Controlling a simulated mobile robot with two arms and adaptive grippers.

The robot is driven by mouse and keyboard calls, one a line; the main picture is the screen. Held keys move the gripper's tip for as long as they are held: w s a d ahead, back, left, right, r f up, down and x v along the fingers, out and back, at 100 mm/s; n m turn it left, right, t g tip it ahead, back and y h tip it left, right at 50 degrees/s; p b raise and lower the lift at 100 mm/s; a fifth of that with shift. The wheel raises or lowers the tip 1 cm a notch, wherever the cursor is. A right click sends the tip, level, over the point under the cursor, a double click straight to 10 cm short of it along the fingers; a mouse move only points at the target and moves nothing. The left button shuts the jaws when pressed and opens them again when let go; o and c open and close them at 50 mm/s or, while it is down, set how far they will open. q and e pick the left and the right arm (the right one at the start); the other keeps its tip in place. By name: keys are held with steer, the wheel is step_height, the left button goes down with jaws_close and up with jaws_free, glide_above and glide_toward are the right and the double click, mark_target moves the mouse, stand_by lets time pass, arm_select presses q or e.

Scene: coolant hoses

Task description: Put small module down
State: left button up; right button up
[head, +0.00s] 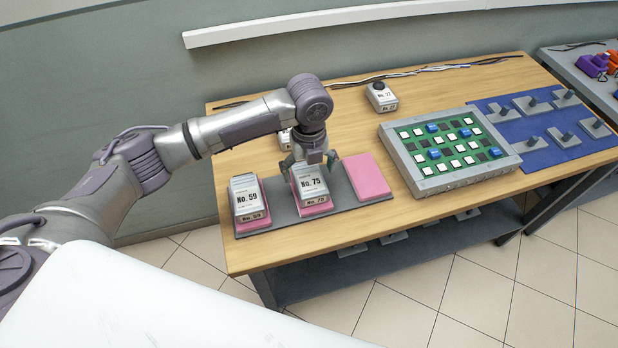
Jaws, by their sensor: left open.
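A small grey module labelled No. 75 (311,182) sits on the middle pink pad of a dark grey tray (338,190). My left gripper (307,168) is directly above and around the far end of this module, with its fingers apart. The fingers partly cover the module's far end, and I cannot tell whether they touch it. A similar module labelled No. 59 (246,199) sits on the left pink pad. The right pink pad (367,177) is bare. My right gripper is not in view.
The tray lies near the front edge of a wooden table (420,218). A No. 27 module (381,97) stands at the back, and another pale object (284,139) is partly hidden behind my arm. A green board with white and blue keys (450,148) and a blue mat (540,152) lie right.

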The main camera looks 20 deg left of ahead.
mark_target(309, 177)
arm_select(q)
step_height(309, 177, up, 9)
steer(key=shift+f+b, duration=0.2)
steer(key=shift+b, duration=0.2)
